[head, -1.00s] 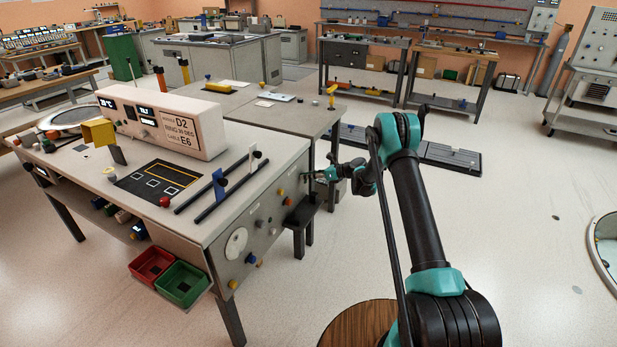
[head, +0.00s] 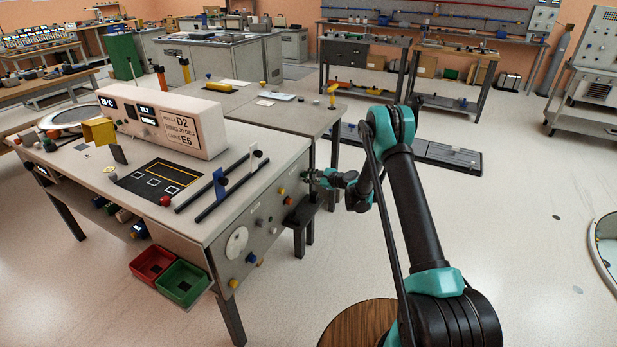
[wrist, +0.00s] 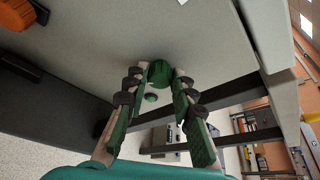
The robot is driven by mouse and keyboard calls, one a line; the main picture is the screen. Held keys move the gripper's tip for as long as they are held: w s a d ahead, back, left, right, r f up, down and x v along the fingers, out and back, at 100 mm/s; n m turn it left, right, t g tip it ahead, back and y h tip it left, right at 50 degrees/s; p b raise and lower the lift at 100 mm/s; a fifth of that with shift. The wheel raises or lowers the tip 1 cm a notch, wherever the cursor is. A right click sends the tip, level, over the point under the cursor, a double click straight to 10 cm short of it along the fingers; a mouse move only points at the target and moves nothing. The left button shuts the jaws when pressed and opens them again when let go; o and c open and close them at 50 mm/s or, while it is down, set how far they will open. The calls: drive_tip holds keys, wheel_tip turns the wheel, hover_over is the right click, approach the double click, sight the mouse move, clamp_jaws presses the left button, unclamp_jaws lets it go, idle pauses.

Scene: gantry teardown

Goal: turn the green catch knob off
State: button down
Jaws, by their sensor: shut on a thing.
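The green catch knob (wrist: 161,73) sits on the grey side panel (wrist: 120,35), in the upper middle of the wrist view. My gripper (wrist: 160,80) has its two fingertips on either side of the knob and is shut on it. In the head view my gripper (head: 313,176) is at the right end of the bench's side panel, and the knob is too small and covered to make out there. A smaller green round part (wrist: 151,97) shows just beyond the knob, between the fingers.
An orange knob (wrist: 20,16) is on the panel at upper left of the wrist view. A black bracket (head: 300,212) juts from the panel below my gripper. More knobs and a white disc (head: 236,243) are along the panel.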

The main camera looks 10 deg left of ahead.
drive_tip(key=n, duration=0.1)
drive_tip(key=n+t, duration=0.1)
drive_tip(key=shift+s+f+n+t, duration=0.15)
drive_tip(key=shift+n+t, duration=0.15)
drive_tip(key=shift+n, duration=0.1)
drive_tip(key=shift+f+n+t, duration=0.1)
drive_tip(key=shift+n+t, duration=0.7)
drive_tip(key=shift+n, duration=0.7)
drive_tip(key=shift+y, duration=0.3)
drive_tip(key=shift+s, duration=0.1)
drive_tip(key=c, duration=1.3)
unclamp_jaws()
drive_tip(key=shift+o, duration=0.2)
wheel_tip(320, 180, up, 9)
drive_tip(key=shift+d+r, duration=0.1)
drive_tip(key=shift+r, duration=0.4)
